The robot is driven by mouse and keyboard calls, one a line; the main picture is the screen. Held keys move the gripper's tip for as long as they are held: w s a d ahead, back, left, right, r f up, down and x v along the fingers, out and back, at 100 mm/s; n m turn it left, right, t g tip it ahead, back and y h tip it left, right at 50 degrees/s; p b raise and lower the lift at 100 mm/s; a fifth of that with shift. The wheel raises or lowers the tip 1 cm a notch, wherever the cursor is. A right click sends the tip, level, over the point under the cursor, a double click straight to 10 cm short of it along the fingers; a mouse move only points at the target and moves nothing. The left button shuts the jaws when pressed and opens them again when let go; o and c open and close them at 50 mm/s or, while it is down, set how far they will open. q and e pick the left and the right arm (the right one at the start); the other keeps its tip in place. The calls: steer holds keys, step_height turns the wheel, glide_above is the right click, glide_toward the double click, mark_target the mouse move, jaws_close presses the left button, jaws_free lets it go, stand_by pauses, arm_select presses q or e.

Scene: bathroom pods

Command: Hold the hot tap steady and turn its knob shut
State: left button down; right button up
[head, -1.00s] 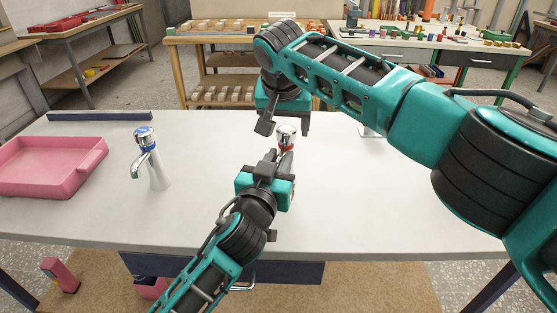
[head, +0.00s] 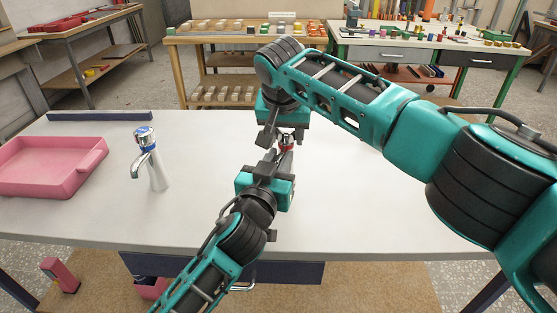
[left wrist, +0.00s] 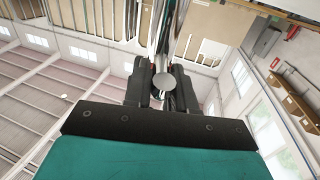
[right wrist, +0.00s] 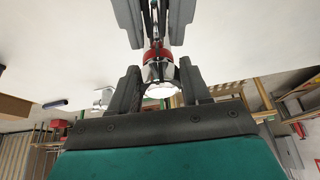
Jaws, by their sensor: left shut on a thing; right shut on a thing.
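The hot tap (head: 287,142) with a red band stands on the white counter, mostly hidden by my grippers in the head view. My left gripper (head: 274,158) is shut on the tap's chrome body from the front; in the left wrist view its fingers (left wrist: 163,85) lie either side of the chrome (left wrist: 166,40). My right gripper (head: 277,138) comes from above. In the right wrist view its fingers (right wrist: 159,88) are shut on the chrome knob (right wrist: 159,73), above the red band (right wrist: 156,55). The left fingers (right wrist: 153,18) show lower on the tap.
A chrome tap with a blue band (head: 147,150) stands to the left on the counter (head: 380,210). A pink tray (head: 55,165) lies at the far left. My right arm covers the back right of the counter; the front is clear.

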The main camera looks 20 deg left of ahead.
steer(key=o, duration=0.8)
steer(key=shift+c, duration=0.2)
steer(key=shift+r, duration=0.15)
steer(key=shift+r, duration=2.4)
step_height(320, 180, up, 2)
steer(key=shift+r, duration=0.9)
steer(key=shift+s+a+f, duration=0.1)
steer(key=shift+s+f, duration=0.05)
steer(key=shift+f, duration=4.3)
